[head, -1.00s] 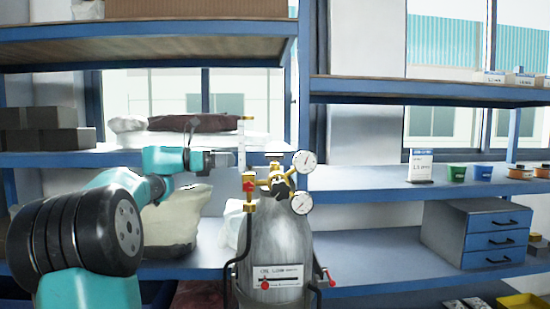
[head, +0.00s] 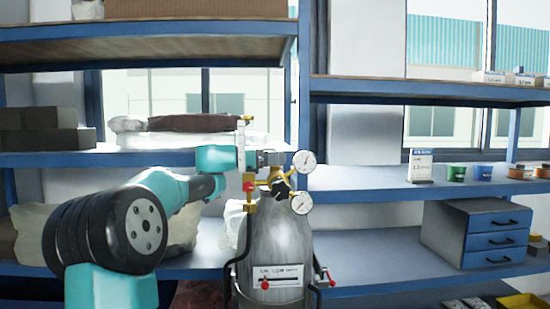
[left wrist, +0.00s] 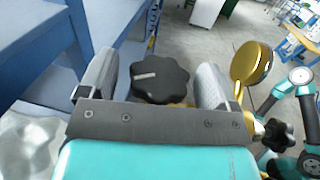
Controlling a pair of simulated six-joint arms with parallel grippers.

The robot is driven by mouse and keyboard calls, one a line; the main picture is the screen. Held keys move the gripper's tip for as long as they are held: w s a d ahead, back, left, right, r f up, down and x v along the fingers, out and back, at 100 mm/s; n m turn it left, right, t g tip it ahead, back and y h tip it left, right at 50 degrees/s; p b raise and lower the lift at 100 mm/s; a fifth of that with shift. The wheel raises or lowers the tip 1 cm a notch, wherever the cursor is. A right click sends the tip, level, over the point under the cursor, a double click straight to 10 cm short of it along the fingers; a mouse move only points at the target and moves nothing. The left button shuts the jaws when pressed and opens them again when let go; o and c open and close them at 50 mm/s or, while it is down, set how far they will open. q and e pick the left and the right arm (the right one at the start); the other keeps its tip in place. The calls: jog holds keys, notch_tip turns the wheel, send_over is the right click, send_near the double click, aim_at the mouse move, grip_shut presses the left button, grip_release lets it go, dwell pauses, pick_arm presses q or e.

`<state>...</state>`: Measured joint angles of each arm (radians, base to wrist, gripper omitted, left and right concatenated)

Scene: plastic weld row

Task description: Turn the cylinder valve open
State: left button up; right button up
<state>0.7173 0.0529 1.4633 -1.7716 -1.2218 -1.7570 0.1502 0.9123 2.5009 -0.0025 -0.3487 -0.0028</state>
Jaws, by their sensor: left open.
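The grey gas cylinder (head: 275,245) stands upright at the shelf with a brass valve and regulator on top. My left gripper (head: 276,158) comes in from the left at the cylinder's top, level with the upper gauge. In the left wrist view, the black lobed valve knob (left wrist: 158,82) with a white mark lies between the open fingers of my left gripper (left wrist: 156,72). Gaps show on both sides of the knob, so I see no contact. In the head view my gripper hides this knob. My right gripper does not show.
Two round gauges (head: 304,161) sit just right of my gripper, and a black regulator knob (head: 281,190) is below it. A gold gauge body (left wrist: 251,63) stands close to the right finger. A shelf post (head: 304,90) rises behind the cylinder.

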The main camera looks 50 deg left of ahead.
pick_arm(q)
jog(key=shift+w+d, duration=0.1)
jog(key=shift+w, duration=0.1)
jog(key=c, duration=0.9)
jog(key=shift+n+t+y, duration=0.3)
jog(key=shift+n+y, duration=0.1)
jog(key=shift+y, duration=0.2)
jog(key=shift+n+t+y, duration=0.6)
jog(key=shift+n+y, duration=0.6)
jog(key=shift+y, duration=0.5)
